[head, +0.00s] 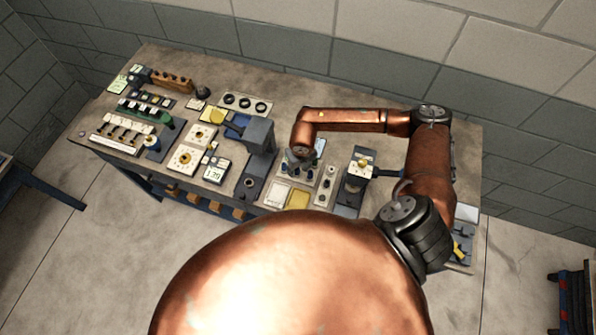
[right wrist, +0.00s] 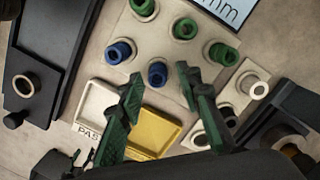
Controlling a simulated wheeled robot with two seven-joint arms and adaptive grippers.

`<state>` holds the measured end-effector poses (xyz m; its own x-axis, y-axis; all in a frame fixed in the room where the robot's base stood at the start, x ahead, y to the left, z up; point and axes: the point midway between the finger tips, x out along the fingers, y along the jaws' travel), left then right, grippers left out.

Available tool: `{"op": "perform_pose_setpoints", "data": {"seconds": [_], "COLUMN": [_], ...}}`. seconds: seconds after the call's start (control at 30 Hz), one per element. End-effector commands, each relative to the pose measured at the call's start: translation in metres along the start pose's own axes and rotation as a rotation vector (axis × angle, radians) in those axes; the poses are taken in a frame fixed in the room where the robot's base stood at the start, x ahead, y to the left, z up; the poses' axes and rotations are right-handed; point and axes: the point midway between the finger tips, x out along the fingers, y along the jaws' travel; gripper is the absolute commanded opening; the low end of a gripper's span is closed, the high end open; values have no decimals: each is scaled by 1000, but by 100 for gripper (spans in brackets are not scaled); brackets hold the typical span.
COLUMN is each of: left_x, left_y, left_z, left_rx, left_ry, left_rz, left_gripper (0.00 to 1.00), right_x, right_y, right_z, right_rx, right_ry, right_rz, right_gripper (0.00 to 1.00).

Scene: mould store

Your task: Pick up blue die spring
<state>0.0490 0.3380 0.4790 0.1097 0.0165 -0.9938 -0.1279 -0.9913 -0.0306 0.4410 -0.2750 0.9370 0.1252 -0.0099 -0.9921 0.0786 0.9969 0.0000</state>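Two blue die springs show in the right wrist view, standing on a pale board (right wrist: 185,58). One blue spring (right wrist: 158,73) is nearer the fingers, and the other blue spring (right wrist: 120,51) is up and left of it. Several green springs (right wrist: 184,28) share the board. My right gripper (right wrist: 158,78) is open and empty, its green fingers pointing at the board on either side of the nearer blue spring in the picture. I cannot tell the height gap. In the head view my right gripper (head: 299,160) hangs over the bench and mostly hides the springs. My left gripper is not visible.
A white tray marked PASS (right wrist: 97,104) and a yellow tray (right wrist: 155,131) lie beside the board. A dark press (head: 257,150) stands left of my right gripper, and another device (head: 357,172) stands right. The bench (head: 440,140) is crowded on its left half.

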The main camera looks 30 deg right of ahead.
Motion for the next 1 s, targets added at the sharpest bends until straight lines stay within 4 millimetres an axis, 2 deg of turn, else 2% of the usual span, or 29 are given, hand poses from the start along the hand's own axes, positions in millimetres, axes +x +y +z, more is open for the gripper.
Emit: {"op": "perform_pose_setpoints", "data": {"seconds": [0.17, 0.43, 0.83, 1.0], "left_x": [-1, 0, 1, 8], "left_y": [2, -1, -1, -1], "left_z": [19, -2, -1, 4], "left_rx": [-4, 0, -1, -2], "left_ry": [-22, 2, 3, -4], "left_rz": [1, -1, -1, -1], "left_gripper": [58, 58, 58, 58], "right_x": [0, 0, -1, -12], "right_y": [1, 0, 0, 0], "right_z": [2, 1, 0, 2], "right_rx": [0, 0, 0, 0], "right_ry": [-1, 0, 2, 0], "right_rz": [1, 0, 0, -1], "right_gripper": [18, 0, 0, 0]}}
